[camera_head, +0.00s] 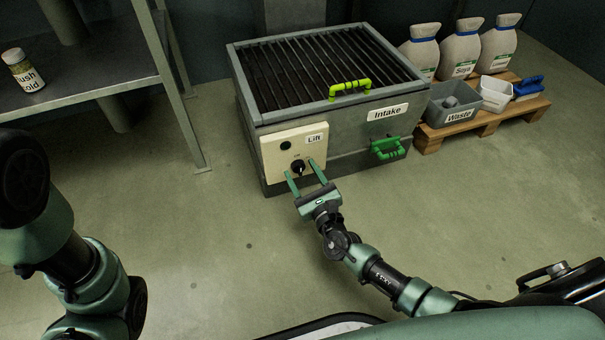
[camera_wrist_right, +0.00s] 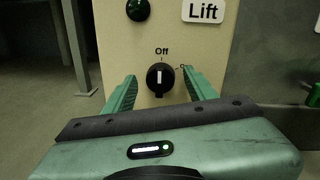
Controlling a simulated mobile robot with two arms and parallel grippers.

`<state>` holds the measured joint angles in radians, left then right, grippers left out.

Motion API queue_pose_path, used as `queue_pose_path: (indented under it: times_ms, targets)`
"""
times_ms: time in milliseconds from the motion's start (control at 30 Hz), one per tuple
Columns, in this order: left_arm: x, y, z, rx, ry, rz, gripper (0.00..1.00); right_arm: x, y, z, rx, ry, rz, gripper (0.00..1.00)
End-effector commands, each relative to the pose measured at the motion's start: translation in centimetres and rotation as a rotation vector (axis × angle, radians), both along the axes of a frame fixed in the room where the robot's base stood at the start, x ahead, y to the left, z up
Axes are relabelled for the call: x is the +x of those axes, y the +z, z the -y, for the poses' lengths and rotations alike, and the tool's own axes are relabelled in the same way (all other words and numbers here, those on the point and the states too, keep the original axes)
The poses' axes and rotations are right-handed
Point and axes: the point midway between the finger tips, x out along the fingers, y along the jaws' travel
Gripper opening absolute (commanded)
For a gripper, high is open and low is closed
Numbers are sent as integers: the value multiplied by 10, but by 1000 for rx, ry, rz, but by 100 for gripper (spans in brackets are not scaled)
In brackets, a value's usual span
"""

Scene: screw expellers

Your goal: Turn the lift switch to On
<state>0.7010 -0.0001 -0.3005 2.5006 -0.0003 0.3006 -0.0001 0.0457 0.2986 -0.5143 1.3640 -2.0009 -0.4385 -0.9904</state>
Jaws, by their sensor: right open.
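The lift switch (camera_head: 298,166) is a black rotary knob on a cream panel (camera_head: 277,158) labelled "Lift", on the front of the grey intake box. In the right wrist view the knob (camera_wrist_right: 160,78) has its white mark upright, pointing at "Off". A second label to its upper right is mostly hidden. My right gripper (camera_head: 306,172) is open, with one green finger on each side of the knob; its fingers also show in the right wrist view (camera_wrist_right: 160,88). I cannot tell whether they touch it. My left arm shows at the left edge, but its gripper is out of view.
The intake box (camera_head: 390,132) has a slatted top, a lime handle (camera_head: 350,88) and a green handle (camera_head: 386,148). A pallet (camera_head: 480,124) with sacks and a waste bin (camera_head: 452,104) stands right. A metal shelf (camera_head: 100,88) stands left. The floor in front is clear.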

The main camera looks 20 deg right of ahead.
Motion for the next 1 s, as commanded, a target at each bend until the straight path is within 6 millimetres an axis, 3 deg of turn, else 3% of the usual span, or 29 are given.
queue_pose_path:
  times_ms: [33, 233, 667, 1000]
  targets:
    - [0, 0, 0, 0, 0, 0, 36, 0, 0, 0, 0, 0, 0, 56]
    - [0, 0, 0, 0, 0, 0, 36, 0, 0, 0, 0, 0, 0, 1]
    - [0, -11, 0, 0, 0, -1, 36, -1, -3, 0, 77, 1, -2, 0]
    - [0, -42, 0, 0, 0, -2, 36, -1, -6, 1, 347, 1, -11, 0]
